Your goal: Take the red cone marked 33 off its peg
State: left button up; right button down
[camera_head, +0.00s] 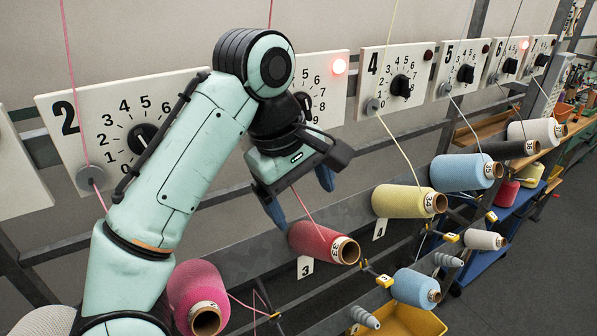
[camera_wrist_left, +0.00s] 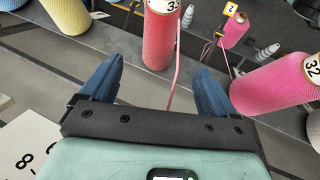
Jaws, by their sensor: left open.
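The red cone marked 33 (camera_head: 318,240) lies on its side, its open brown core end facing right and toward me, above a card marked 3 (camera_head: 305,267). Its peg is hidden. In the left wrist view the red cone (camera_wrist_left: 160,38) shows beyond and between the fingertips, its label partly cut off at the top edge. My left gripper (camera_head: 300,196) is open, its blue fingers pointing down just above the cone. The left wrist view shows the open fingers (camera_wrist_left: 158,68) with no cone between them. A red thread (camera_head: 306,210) rises from the cone past the gripper.
A pink cone (camera_head: 192,290) sits lower left and a yellow cone marked 34 (camera_head: 400,201) to the right. Numbered dial panels (camera_head: 392,82) line the wall above. Lower right are a small blue cone (camera_head: 412,287), grey pegs (camera_head: 364,317) and a yellow bin (camera_head: 420,318).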

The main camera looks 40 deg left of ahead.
aim_at(316, 234)
pick_arm(q)
jog(key=b+x, duration=0.2)
jog(key=x, duration=1)
jog(key=shift+s+f+b, duration=0.1)
jog(key=shift+f+b, duration=0.1)
jog(key=shift+b, duration=0.15)
jog(key=shift+w+f, duration=0.3)
jog(key=shift+f, duration=0.1)
pick_arm(e)
jog(key=s+f, duration=0.3)
jog(key=s, duration=0.1)
jog(key=shift+f, duration=0.4)
pick_arm(q)
jog(key=c, duration=1.3)
jog(key=shift+d+r, duration=0.1)
jog(key=shift+r, duration=0.05)
jog(key=shift+s, duration=0.1)
pick_arm(e)
jog(key=shift+w+a+r, duration=0.1)
jog(key=shift+r, duration=0.05)
